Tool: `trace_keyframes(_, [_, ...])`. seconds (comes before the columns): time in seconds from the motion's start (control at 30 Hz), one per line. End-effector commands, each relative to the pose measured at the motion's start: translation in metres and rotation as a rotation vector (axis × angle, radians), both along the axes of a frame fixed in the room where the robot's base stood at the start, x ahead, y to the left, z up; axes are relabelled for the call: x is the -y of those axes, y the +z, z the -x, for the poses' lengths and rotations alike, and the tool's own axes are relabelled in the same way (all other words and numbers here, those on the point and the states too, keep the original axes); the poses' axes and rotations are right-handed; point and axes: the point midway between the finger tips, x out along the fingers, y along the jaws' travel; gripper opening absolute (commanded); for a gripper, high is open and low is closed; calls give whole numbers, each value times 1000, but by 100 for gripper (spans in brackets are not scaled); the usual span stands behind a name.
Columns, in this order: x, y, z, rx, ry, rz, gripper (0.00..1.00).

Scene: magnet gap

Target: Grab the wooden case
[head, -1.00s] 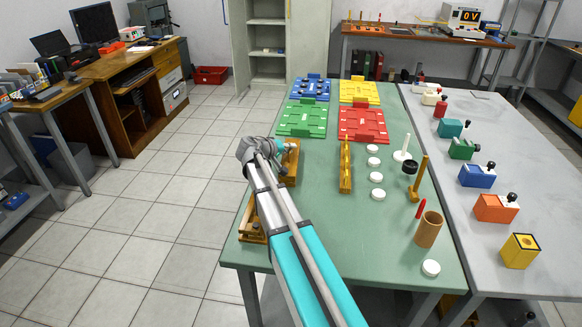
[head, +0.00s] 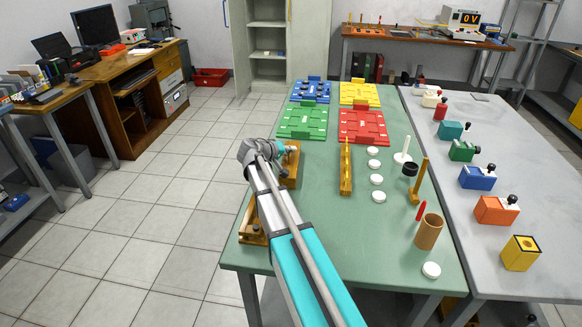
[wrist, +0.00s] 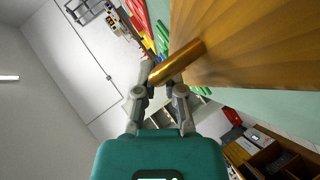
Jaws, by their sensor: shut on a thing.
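The wooden case (head: 290,170) stands at the left side of the green table, largely hidden behind my arm in the head view. In the wrist view its broad wooden side (wrist: 260,45) fills the upper right, with a rounded, brass-coloured bar (wrist: 180,61) at its near edge, which looks like a handle. My gripper (wrist: 160,83) is shut on this bar. In the head view my gripper (head: 282,149) is at the case's upper end and its fingers are hard to make out. I cannot tell whether the case touches the table.
A narrow wooden rack (head: 346,172) stands to the right, beside several white discs (head: 376,180). Red (head: 363,126) and green (head: 301,121) boards lie behind. A brown cup (head: 428,232) stands front right. The floor (head: 165,215) left of the table is clear.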

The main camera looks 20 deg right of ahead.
Motion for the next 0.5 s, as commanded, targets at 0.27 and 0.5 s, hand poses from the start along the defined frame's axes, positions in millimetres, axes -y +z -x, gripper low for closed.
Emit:
trace_keyframes(0.27, [0,1,0,0,-1,0,0])
trace_keyframes(0.5, [1,7,0,0,-1,1,0])
